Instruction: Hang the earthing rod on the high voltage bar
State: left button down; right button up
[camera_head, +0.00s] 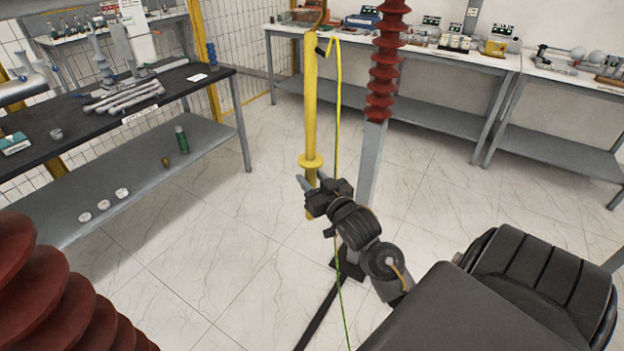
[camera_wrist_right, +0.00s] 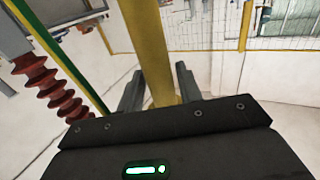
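The earthing rod (camera_head: 311,100) is a yellow pole that stands upright in the head view, with a round collar low down. A brass-coloured hook (camera_head: 321,17) at its top runs out of the frame. My right gripper (camera_head: 312,181) is shut on the rod's handle just below the collar. In the right wrist view the rod (camera_wrist_right: 147,45) passes between the two fingers of the gripper (camera_wrist_right: 158,90). A yellow-green cable (camera_head: 338,120) hangs from the rod's top. The high voltage bar cannot be made out, and my left gripper is out of view.
A red ribbed insulator (camera_head: 383,75) on a grey post (camera_head: 372,160) stands just right of the rod. Another red insulator (camera_head: 40,300) fills the lower left. A dark workbench (camera_head: 60,125) is at left, and grey tables (camera_head: 450,62) line the back. Tiled floor between is clear.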

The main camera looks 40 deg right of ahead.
jog(key=o, duration=0.3)
jog(key=shift+f, duration=0.15)
jog(key=shift+s, duration=0.1)
jog(key=shift+s+a, duration=0.1)
jog(key=shift+s, duration=0.25)
jog(key=s+a+b, duration=0.1)
jog(key=s+b, duration=0.1)
jog(key=s, duration=0.7)
jog(key=shift+s+a, duration=0.35)
jog(key=shift+s, duration=0.05)
